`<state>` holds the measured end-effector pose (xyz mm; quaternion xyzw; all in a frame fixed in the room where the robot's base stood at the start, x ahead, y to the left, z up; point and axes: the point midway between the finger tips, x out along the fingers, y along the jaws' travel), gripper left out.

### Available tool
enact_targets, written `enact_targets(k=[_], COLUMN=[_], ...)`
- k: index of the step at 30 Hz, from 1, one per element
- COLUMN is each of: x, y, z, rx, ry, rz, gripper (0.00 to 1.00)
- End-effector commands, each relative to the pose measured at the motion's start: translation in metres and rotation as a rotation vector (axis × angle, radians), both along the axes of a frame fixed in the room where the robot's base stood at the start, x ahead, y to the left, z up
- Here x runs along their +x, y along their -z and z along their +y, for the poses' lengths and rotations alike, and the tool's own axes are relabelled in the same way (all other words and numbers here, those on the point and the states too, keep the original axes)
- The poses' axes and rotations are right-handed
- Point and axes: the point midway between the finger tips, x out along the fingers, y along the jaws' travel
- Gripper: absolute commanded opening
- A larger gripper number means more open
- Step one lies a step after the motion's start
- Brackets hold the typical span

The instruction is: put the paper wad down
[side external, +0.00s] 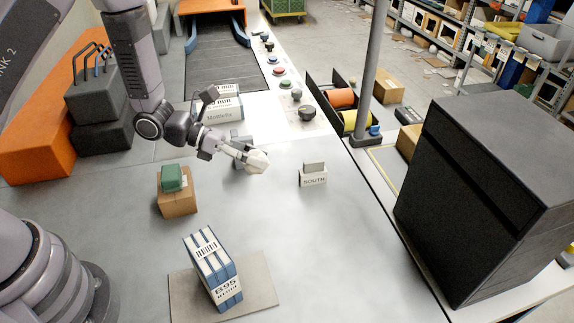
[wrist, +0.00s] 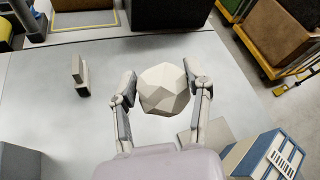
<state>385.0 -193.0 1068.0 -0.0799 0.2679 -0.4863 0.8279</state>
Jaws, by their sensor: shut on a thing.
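The paper wad (wrist: 165,90) is a white, many-faceted ball. In the wrist view it sits between the two fingers of my gripper (wrist: 164,88), which is shut on it. In the side external view the wad (side external: 257,161) is at the tip of my gripper (side external: 249,156), which reaches to the right over the grey table (side external: 330,240). The wad appears to be held above the table top, though its exact height is hard to tell.
A SOUTH sign (side external: 313,175) stands right of the wad. A cardboard box with a green item (side external: 172,178) is to the left. A blue-and-white B95 stack (side external: 213,270) stands on a flat board (side external: 262,289) in front. A large dark cabinet (side external: 480,200) is at right. The table's middle is clear.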

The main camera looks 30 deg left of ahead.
Motion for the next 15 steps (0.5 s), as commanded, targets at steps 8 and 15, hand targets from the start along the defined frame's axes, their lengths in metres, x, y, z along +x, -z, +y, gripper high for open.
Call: enact_targets(k=[8, 15], x=[0.054, 0.059], y=[-0.081, -0.103], z=[0.11, 0.193], rx=[0.001, -0.022], ry=[-0.487, -0.795], rz=[-0.014, 0.001], gripper=[0.3, 0.3])
